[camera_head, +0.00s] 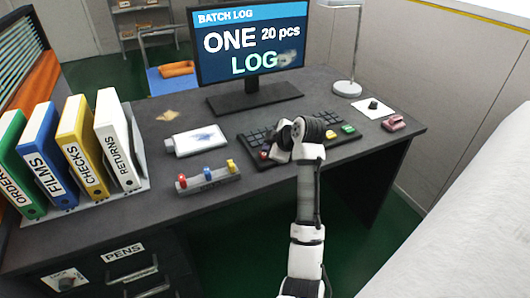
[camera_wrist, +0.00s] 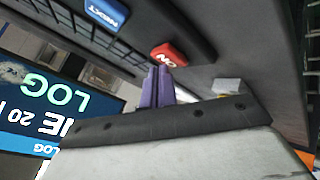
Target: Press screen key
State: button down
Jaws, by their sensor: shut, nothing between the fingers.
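The monitor (camera_head: 251,42) reads "BATCH LOG", "ONE 20 pcs" and "LOG", with a grey smudge beside the last word. The keyboard (camera_head: 345,141) lies in front of it and carries coloured keys, among them a green key (camera_head: 348,129). In the wrist view a blue key (camera_wrist: 107,14) reads "NEXT" and a red key (camera_wrist: 168,54) reads "NO", both upside down. My gripper (camera_wrist: 158,70) is shut and empty, its purple fingertips close to the red key; contact cannot be told. In the head view my wrist hides part of the keyboard and the fingertips.
A white box (camera_head: 197,141) and a rack (camera_head: 208,180) with coloured pieces stand left of the keyboard. Several binders (camera_head: 78,147) fill the desk's left end. A lamp (camera_head: 347,88), a white pad (camera_head: 374,108) and a pink object (camera_head: 394,123) are at the right.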

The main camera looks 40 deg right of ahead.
jog(key=shift+r+p, duration=2.15)
jog(key=shift+r, duration=0.9)
